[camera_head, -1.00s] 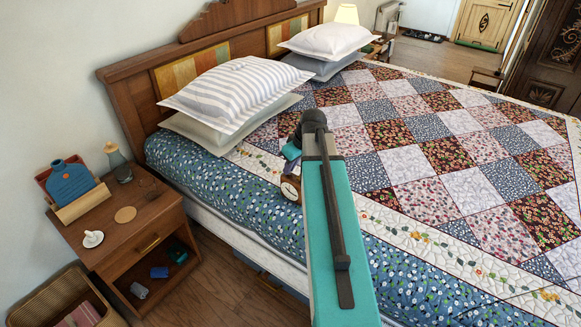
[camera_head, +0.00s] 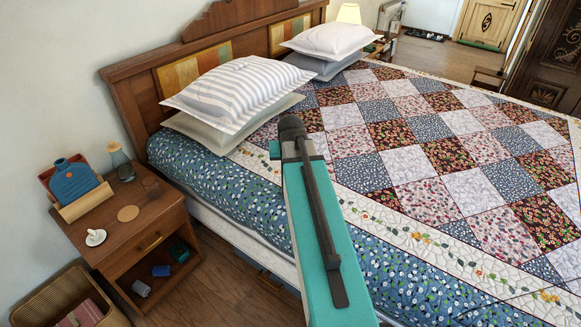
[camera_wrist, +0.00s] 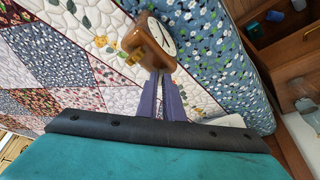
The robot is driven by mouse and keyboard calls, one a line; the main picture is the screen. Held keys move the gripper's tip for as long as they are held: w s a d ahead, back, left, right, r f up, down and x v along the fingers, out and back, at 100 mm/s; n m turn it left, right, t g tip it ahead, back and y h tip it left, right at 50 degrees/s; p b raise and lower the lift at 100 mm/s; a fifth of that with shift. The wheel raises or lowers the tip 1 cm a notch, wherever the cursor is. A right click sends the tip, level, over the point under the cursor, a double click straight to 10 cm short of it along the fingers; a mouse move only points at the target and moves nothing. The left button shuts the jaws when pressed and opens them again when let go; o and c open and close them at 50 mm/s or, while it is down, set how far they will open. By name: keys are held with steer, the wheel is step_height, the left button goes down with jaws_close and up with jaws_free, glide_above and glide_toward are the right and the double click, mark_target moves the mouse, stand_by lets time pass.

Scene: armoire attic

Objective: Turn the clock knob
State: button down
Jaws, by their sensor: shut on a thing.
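The clock (camera_wrist: 148,42) is a small brown wooden block with a round white face, seen in the wrist view. A small brass-coloured part (camera_wrist: 135,58), perhaps the knob, shows on its side nearer me. My gripper (camera_wrist: 162,76) has its two dark fingers close together, with their tips against the clock's near end, shut on the clock. The exact contact is hard to see. In the head view my arm hides the clock and the fingers.
The clock appears over the bed's floral edge (camera_head: 240,185). A wicker basket (camera_head: 32,305) is at lower left.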

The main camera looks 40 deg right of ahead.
steer(key=m, duration=0.2)
steer(key=m+g+h, duration=0.1)
steer(key=m, duration=0.1)
steer(key=shift+w+a, duration=0.15)
steer(key=shift+w, duration=0.1)
steer(key=shift+m+g, duration=0.6)
steer(key=shift+m, duration=0.9)
steer(key=shift+h, duration=0.3)
steer(key=c, duration=1.9)
jaws_free()
steer(key=shift+a+r, duration=0.1)
steer(key=b+v, duration=0.2)
steer(key=v, duration=1.1)
steer(key=shift+r, duration=0.25)
steer(key=shift+a, duration=0.2)
